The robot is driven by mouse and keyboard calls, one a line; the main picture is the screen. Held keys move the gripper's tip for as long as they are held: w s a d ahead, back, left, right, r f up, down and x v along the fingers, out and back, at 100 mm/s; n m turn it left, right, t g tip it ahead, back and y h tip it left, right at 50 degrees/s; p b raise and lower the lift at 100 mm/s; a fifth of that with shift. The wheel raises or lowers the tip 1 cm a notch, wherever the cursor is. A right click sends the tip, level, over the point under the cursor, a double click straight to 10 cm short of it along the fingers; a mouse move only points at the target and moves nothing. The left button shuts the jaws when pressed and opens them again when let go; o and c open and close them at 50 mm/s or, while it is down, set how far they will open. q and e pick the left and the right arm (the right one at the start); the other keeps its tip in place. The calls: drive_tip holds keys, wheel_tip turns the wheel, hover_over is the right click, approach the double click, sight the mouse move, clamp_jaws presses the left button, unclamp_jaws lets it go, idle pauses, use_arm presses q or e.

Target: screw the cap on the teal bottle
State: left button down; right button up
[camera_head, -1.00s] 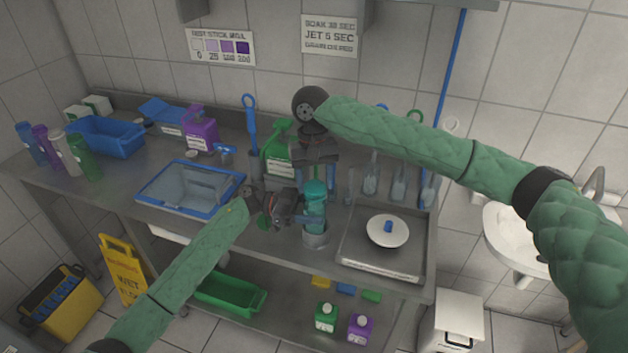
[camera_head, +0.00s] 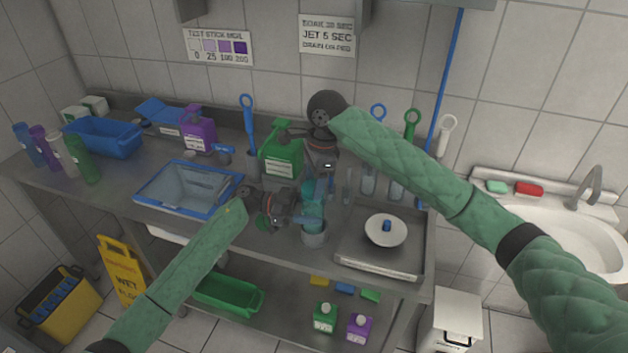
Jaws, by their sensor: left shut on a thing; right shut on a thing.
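The teal bottle (camera_head: 313,212) stands upright in a grey round holder (camera_head: 314,236) near the front edge of the steel counter. My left gripper (camera_head: 306,217) comes in low from the left and is shut on the bottle's side. My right gripper (camera_head: 319,190) points down from above at the bottle's top. It is shut on the cap, which its fingers hide. I cannot tell how the cap sits on the bottle's neck.
A green jug (camera_head: 283,155) stands close behind the grippers. A blue-rimmed basin (camera_head: 188,188) is at left. Clear bottles (camera_head: 397,188) stand behind the tray.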

drive_tip(key=m, duration=0.5)
drive_tip(key=shift+t, duration=0.4)
drive_tip(key=o, duration=0.9)
drive_tip(key=shift+o, duration=0.2)
drive_tip(key=shift+r, duration=2.25)
drive_tip(key=shift+c, duration=0.3)
